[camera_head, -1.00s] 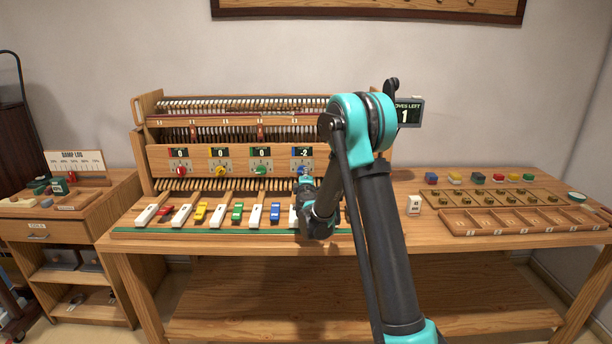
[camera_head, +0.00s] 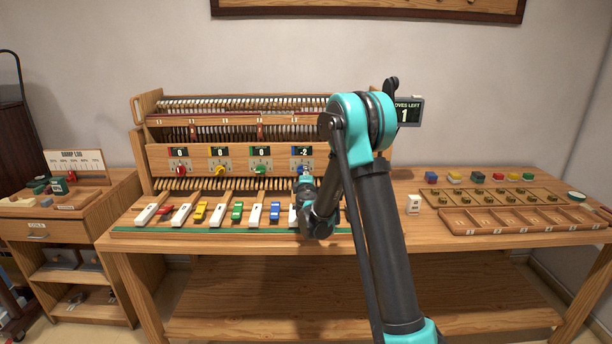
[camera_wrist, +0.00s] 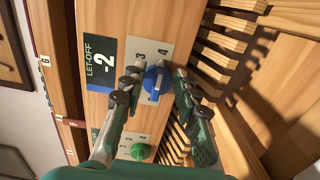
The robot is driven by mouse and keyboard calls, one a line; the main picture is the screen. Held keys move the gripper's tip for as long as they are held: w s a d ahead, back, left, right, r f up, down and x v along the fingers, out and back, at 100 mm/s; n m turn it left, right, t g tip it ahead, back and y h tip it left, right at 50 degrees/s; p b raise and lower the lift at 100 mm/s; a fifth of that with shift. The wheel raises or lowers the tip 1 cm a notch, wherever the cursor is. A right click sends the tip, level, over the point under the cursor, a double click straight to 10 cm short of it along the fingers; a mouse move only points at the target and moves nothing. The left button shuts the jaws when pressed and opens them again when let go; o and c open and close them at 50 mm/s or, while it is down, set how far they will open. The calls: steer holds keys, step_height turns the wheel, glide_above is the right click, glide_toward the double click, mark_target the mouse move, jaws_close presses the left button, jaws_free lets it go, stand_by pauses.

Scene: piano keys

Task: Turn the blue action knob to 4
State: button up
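The blue knob (camera_wrist: 156,80) sits on the wooden panel under a display (camera_wrist: 101,62) that reads -2 and is labelled LET-OFF. In the wrist view, the dial numbers 3 and 4 show beside it; others are partly hidden. My gripper (camera_wrist: 156,74) has one finger on each side of the knob. The fingers are apart, with small gaps seeming to show between them and the knob; contact is unclear. In the head view, my gripper (camera_head: 306,182) is in front of the blue knob (camera_head: 304,171), partly covering it.
Green (camera_head: 261,169), yellow (camera_head: 220,171) and red (camera_head: 181,170) knobs stand to the left, their displays reading 0. Coloured and white keys lie below the panel. A sign (camera_head: 408,112) reads MOVES LEFT 1. A tray (camera_head: 520,222) lies at right.

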steer(key=shift+s, duration=0.15)
steer(key=s, duration=1.1)
steer(key=shift+s+a, duration=0.2)
steer(key=shift+s, duration=0.15)
steer(key=shift+d, duration=0.1)
